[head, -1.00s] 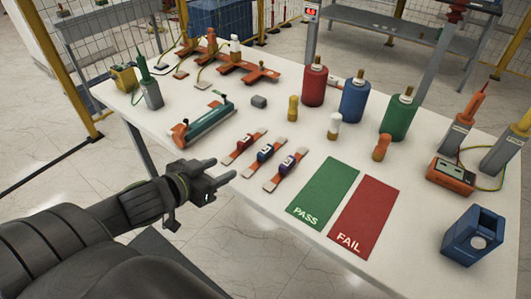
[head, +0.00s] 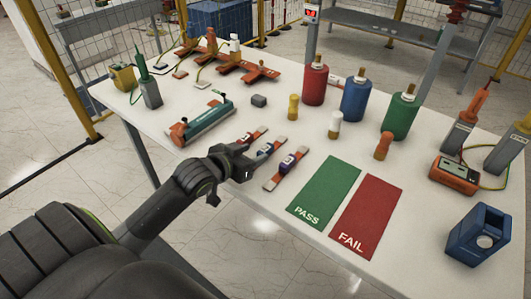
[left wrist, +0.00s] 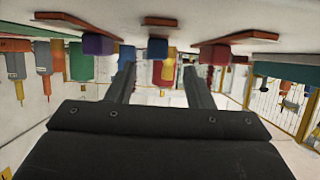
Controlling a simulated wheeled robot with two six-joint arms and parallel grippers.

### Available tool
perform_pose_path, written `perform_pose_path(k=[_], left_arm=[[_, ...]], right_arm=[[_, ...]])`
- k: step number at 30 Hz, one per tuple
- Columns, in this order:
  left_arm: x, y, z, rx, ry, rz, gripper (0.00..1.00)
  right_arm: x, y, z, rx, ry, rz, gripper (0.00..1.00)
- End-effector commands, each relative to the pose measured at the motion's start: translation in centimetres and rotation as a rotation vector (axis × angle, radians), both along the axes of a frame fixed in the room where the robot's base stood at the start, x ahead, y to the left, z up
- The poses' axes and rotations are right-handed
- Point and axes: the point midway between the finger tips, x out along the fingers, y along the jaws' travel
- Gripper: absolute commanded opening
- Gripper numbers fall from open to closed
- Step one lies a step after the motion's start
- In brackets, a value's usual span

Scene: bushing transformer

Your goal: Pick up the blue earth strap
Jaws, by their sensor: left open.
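Three straps with copper-coloured bands and pale ends lie side by side on the table. The blue earth strap (head: 265,150) is the middle one, between the red strap (head: 246,138) and the purple strap (head: 287,163). My left gripper (head: 247,167) is open and empty, just short of the near end of the blue strap. It partly hides the near part of the red strap. In the upside-down left wrist view, the blue strap's block (left wrist: 158,48) shows beyond and between the two open fingers (left wrist: 158,75). The purple block (left wrist: 98,44) and red block (left wrist: 214,54) are outside them.
A green PASS mat (head: 324,192) and red FAIL mat (head: 365,217) lie to the right. A teal cylinder device (head: 203,122) lies left of the straps. Red (head: 315,85), blue (head: 354,99) and green (head: 399,116) bottle-shaped objects stand behind. The white table (head: 230,205) has its near edge under my arm.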

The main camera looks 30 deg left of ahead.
Motion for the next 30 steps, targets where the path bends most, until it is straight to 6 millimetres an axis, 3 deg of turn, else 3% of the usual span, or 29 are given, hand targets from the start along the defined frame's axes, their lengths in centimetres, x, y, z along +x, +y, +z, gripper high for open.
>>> perform_pose_path(k=[10, 20, 30], left_arm=[[3.8, -0.7, -1.9, -0.003, -0.001, 0.001, 0.47], [4.3, -0.8, -2.3, -0.001, 0.000, 0.000, 0.47], [4.3, -0.8, -2.3, -0.001, 0.000, 0.001, 0.04]], right_arm=[[0.0, 0.1, 0.3, 0.001, 0.000, 0.000, 0.36], [0.0, 0.2, 0.3, 0.003, 0.000, -0.001, 0.36], [0.0, 0.2, 0.3, 0.003, 0.000, -0.001, 0.36]])
